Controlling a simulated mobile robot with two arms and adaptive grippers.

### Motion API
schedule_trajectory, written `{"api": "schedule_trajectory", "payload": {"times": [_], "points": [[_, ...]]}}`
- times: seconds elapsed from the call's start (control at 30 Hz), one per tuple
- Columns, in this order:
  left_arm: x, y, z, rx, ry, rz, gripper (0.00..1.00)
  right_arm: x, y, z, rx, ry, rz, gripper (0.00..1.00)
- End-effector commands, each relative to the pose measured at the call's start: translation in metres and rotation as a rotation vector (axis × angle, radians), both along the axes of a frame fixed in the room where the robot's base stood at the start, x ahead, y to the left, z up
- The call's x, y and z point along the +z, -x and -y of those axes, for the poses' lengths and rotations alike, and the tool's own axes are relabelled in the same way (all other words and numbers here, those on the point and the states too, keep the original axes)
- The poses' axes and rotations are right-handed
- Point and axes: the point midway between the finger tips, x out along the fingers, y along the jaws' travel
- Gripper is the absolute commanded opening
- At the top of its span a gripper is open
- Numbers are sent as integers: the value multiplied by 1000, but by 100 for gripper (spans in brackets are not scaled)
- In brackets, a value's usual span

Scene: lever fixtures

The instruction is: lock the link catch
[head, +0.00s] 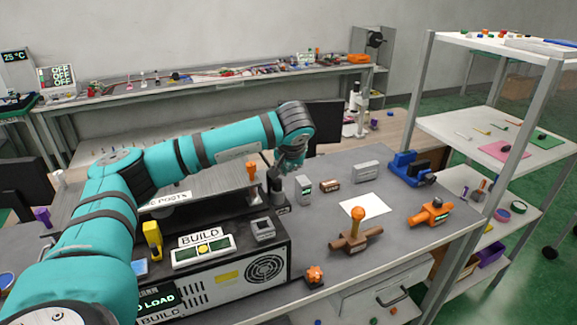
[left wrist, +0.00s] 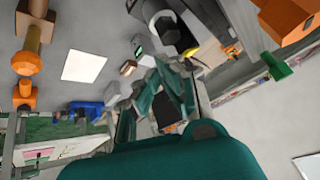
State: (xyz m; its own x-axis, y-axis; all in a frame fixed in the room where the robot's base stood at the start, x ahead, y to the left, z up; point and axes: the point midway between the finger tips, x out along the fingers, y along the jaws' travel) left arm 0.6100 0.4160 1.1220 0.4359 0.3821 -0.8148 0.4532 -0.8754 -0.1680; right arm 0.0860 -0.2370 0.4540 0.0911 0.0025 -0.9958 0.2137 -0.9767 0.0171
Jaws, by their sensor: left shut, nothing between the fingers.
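My left gripper (head: 277,198) is dark and small in the head view. It points down over the right end of the raised console and is shut and empty, apart from the fixtures on the grey table. No fixture has a name I can read as link catch. Candidates are a brown fixture with an upright orange knob (head: 356,225), an orange fixture with a dark label (head: 432,213) and a blue fixture (head: 408,168). The left wrist view shows the orange-knobbed fixture (left wrist: 27,65) at left and the blue one (left wrist: 87,110) lower down. My right gripper is out of view.
A white sheet (head: 365,206) lies flat mid-table. Grey boxes (head: 303,188) (head: 367,171) and a small brown block (head: 330,187) stand behind it. The BUILD console (head: 218,275) fills the table's left. A shelf rack (head: 500,130) stands at right.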

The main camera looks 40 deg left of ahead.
Motion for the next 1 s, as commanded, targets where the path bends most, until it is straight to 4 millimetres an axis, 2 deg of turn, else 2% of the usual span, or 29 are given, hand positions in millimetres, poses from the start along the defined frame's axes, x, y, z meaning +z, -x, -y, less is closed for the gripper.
{"api": "schedule_trajectory", "payload": {"times": [0.8,1.0], "points": [[0,0,0,0,0,0,0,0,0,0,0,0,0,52],[6,0,0,0,0,0,0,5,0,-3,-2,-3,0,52]]}}
